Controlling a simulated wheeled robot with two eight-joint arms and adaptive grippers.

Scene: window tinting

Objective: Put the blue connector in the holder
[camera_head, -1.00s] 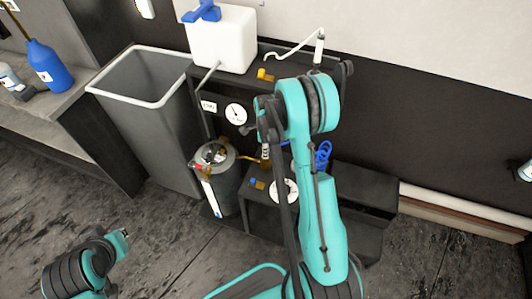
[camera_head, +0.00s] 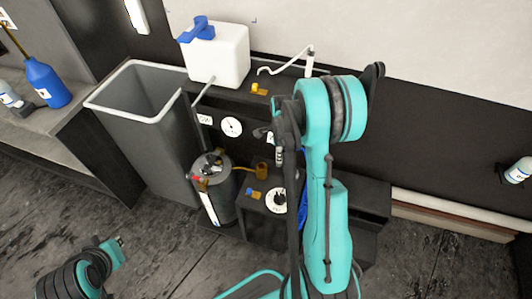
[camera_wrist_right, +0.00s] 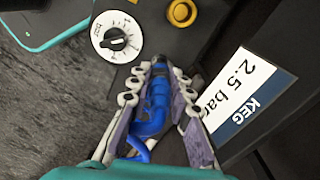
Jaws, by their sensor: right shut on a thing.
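The blue connector (camera_wrist_right: 157,92) sits between the fingers of my right gripper (camera_wrist_right: 160,88) in the right wrist view, its dark tip pointing away from the wrist. A blue hose trails from its near end. In the head view my right gripper (camera_head: 279,157) is small and partly hidden by my arm, above the low dark shelf. A round orange-yellow ring (camera_wrist_right: 182,13), which may be the holder, lies beyond the connector tip, apart from it.
A white dial (camera_wrist_right: 115,38) is left of the connector tip, and a "2.5 bar KEG" label (camera_wrist_right: 243,92) is to its right. A metal keg (camera_head: 215,190) and a grey bin (camera_head: 140,115) stand left of the shelf. A white tank (camera_head: 218,55) sits on top.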

